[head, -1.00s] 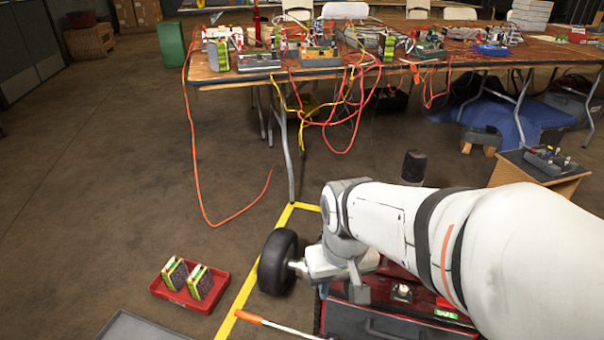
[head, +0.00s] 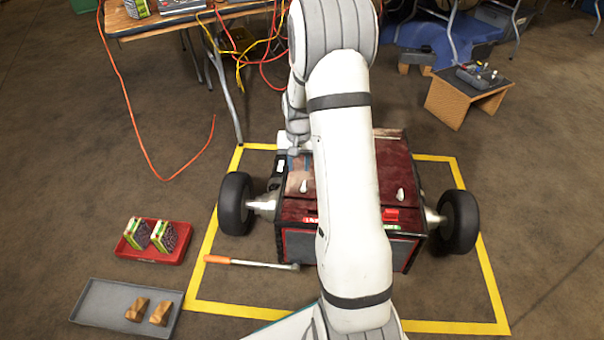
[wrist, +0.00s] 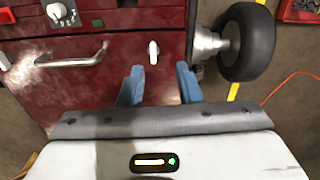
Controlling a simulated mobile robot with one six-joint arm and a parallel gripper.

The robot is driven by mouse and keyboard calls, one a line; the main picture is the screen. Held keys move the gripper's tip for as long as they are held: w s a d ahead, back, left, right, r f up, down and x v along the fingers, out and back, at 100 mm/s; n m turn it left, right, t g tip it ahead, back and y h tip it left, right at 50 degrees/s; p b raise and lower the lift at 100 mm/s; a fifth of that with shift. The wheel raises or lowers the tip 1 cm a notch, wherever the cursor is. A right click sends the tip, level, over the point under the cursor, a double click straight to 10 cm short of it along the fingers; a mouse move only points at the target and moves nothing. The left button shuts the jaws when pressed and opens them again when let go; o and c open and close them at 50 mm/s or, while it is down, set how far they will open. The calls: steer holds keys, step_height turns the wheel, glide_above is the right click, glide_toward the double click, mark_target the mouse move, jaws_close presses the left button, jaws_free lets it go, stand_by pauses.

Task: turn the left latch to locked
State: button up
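The left latch (head: 303,186) is a small white lever on the dark red lid of the battery cart (head: 296,243). A similar right latch (head: 400,194) stands on the same lid. The left latch also shows in the wrist view (wrist: 153,52), its lever lying roughly along the view's vertical. My gripper (wrist: 159,68) is open and empty, its two blue fingers apart. The latch appears just beyond the fingertips, between their lines; I cannot tell the height gap.
A metal handle (wrist: 70,60) and a knob (wrist: 60,12) are near the latch. Black wheels (head: 235,204) flank the cart inside a yellow floor outline. A wrench with an orange grip (head: 217,259), a red tray (head: 150,255) and a grey tray (head: 95,318) lie left.

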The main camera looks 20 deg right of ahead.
mark_target(304, 185)
steer(key=shift+m, duration=0.4)
steer(key=f, duration=0.1)
steer(key=w+d+f, duration=0.1)
steer(key=d+f, duration=0.1)
steer(key=shift+w+d+f, duration=0.2)
steer(key=shift+w+f, duration=0.05)
steer(key=shift+f, duration=0.4)
step_height(304, 185, down, 7)
steer(key=b, duration=0.3)
steer(key=shift+f, duration=0.1)
steer(key=shift+c, duration=0.2)
jaws_close()
